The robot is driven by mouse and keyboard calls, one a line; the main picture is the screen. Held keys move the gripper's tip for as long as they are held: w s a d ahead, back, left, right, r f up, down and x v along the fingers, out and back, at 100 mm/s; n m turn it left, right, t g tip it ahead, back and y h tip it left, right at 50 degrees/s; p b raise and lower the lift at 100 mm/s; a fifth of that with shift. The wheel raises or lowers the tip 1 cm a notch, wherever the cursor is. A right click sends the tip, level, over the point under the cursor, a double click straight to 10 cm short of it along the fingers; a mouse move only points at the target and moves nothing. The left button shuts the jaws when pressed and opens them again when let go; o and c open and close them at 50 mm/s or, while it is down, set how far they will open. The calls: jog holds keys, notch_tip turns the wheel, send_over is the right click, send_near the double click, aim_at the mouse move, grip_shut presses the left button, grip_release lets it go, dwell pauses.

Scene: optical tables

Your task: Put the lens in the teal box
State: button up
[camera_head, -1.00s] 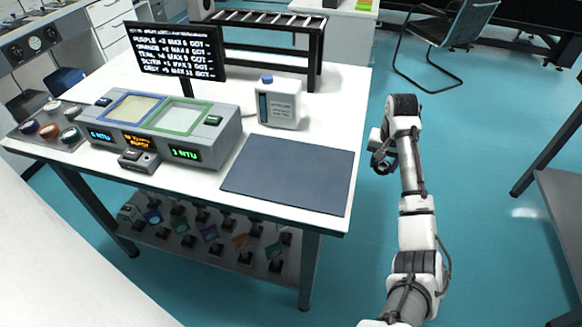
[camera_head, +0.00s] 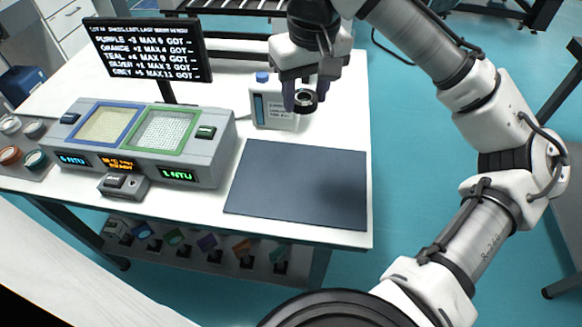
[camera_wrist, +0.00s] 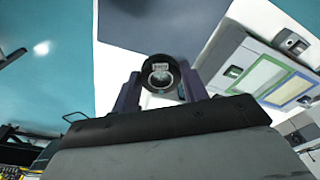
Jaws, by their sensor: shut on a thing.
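My gripper (camera_head: 305,98) is shut on the lens (camera_head: 305,101), a small piece in a black round ring, held in the air above the white table near its back right. In the wrist view the lens (camera_wrist: 161,73) sits between the two dark purple fingers, with a small pale label on it.
A grey two-window meter (camera_head: 205,172) and a monitor (camera_head: 148,50) stand between my gripper and the left tray (camera_head: 40,176). A white bottle (camera_head: 272,105) stands close to the lens. A dark mat (camera_head: 298,185) lies bare at the right. Coloured pieces stand on the lower shelf.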

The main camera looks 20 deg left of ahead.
aim_at(300, 179)
jog(key=shift+s+f, duration=0.3)
notch_tip(300, 179, down, 19)
jog(key=shift+f+p, duration=0.15)
jog(key=shift+p, duration=0.3)
jog(key=shift+f, duration=0.15)
jog(key=shift+f, duration=0.15)
jog(key=o, duration=1)
